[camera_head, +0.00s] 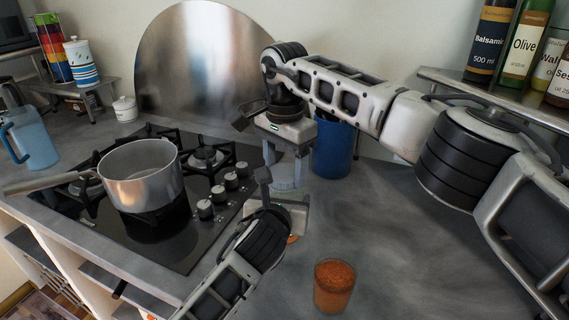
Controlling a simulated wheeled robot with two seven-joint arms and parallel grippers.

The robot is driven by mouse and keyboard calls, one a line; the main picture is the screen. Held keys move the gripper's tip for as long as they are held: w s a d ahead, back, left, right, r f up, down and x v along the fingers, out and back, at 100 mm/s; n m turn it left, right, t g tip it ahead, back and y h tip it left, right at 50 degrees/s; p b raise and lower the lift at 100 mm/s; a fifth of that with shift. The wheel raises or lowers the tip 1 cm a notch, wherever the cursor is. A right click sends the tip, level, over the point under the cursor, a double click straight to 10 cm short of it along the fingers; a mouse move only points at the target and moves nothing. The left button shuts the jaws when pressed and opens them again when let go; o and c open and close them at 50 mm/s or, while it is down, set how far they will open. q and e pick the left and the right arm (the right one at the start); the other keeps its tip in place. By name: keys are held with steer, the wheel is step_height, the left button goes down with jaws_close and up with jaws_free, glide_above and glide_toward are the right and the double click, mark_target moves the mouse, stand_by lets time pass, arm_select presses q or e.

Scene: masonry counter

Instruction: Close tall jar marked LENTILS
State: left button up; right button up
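A pale, clear-walled vessel (287,178) stands upright on the counter between my two grippers, probably the tall jar. A bit of orange (292,239) shows low down beneath my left gripper. No LENTILS label is readable. My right gripper (287,160) points down over the vessel's top, with a finger on either side. Whether it grips a lid there is hidden. My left gripper (282,192) comes from the front at the vessel's side and covers much of it. Its hold cannot be made out.
An open glass of orange-red grains (334,287) stands in front on the right. A blue canister (333,150) stands close behind my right gripper. A steel pot (141,178) sits on the black hob (170,248) at left. Bottles (491,42) line a right shelf. The right counter is mostly clear.

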steer(key=shift+c, duration=1.3)
steer(key=m, duration=0.6)
steer(key=shift+m, duration=0.4)
steer(key=m, duration=1.4)
steer(key=shift+m, duration=0.3)
steer(key=m, duration=0.6)
steer(key=o, duration=1.1)
steer(key=shift+r, duration=2.2)
